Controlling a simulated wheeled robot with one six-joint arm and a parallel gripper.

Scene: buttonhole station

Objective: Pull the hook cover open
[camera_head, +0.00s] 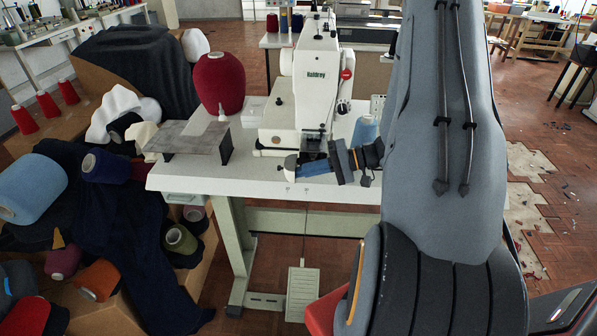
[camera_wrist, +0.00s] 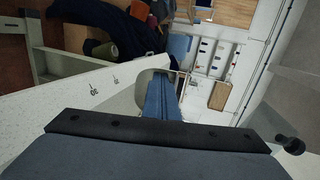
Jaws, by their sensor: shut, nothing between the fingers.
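The white sewing machine (camera_head: 306,85) stands on the white table. My gripper (camera_head: 303,168) is at the table's front edge, below the needle area, with its blue-grey fingers pointing left. In the wrist view the fingers (camera_wrist: 163,80) are together, with nothing seen between them. A small pale grey-blue piece (camera_head: 291,165) shows by the fingertips; it may be the hook cover, but I cannot tell for certain. In the wrist view a pale rounded part (camera_wrist: 143,88) shows right beside the fingers. I cannot tell whether they touch it, or whether the cover is open.
The white table (camera_head: 220,178) carries a large red yarn cone (camera_head: 219,82), a grey plate on a stand (camera_head: 188,138) and a blue cone (camera_head: 365,132) beside my arm. Boxes with yarn cones and dark cloth (camera_head: 130,230) crowd the left. A pedal (camera_head: 302,285) is below the table.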

